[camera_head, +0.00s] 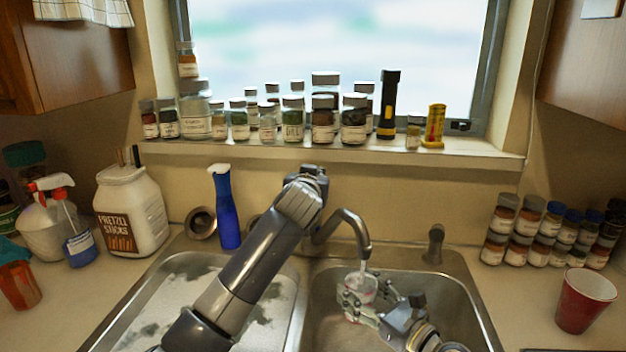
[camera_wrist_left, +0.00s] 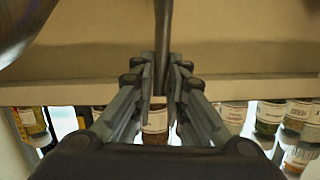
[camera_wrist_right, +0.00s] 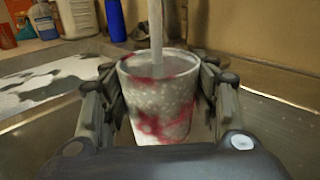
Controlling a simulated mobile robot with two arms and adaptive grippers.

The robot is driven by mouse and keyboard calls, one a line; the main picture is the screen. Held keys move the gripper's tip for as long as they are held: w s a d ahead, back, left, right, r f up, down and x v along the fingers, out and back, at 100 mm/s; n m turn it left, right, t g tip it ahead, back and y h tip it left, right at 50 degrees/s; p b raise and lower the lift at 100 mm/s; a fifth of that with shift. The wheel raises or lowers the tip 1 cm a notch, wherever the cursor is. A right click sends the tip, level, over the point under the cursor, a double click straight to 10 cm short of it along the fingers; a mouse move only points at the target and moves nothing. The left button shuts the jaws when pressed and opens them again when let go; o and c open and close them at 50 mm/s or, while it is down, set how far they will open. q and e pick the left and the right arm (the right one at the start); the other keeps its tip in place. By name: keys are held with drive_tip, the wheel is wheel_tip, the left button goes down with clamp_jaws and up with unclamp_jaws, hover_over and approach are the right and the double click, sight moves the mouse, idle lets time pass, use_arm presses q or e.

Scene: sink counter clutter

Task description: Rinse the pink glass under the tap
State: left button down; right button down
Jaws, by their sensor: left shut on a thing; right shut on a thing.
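The pink glass (camera_head: 361,283) is in the right basin under the tap (camera_head: 352,226). My right gripper (camera_head: 361,303) is shut on it from both sides. In the right wrist view the glass (camera_wrist_right: 160,103) looks pale and speckled, with pink-red patches, and stands about upright. A water stream (camera_wrist_right: 155,25) falls into its mouth. My left arm crosses in front of the tap base; its fingers are mostly hidden in the head view. In the left wrist view my left gripper (camera_wrist_left: 162,65) is shut on a thin, dark metal tap lever (camera_wrist_left: 163,25).
The left basin (camera_head: 165,300) has foamy water and dark patches. A blue bottle (camera_head: 225,208) stands behind it. Several jars line the sill (camera_head: 340,154). A red cup (camera_head: 585,300) and stacked spice jars (camera_head: 535,235) stand at right; a pretzel jar (camera_head: 130,215) stands at left.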

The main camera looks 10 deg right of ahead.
use_arm(q)
drive_tip(key=c, duration=1.6)
unclamp_jaws()
drive_tip(key=shift+s, duration=0.15)
drive_tip(key=v, duration=1.1)
drive_tip(key=shift+s+a, duration=0.15)
drive_tip(key=shift+s, duration=0.2)
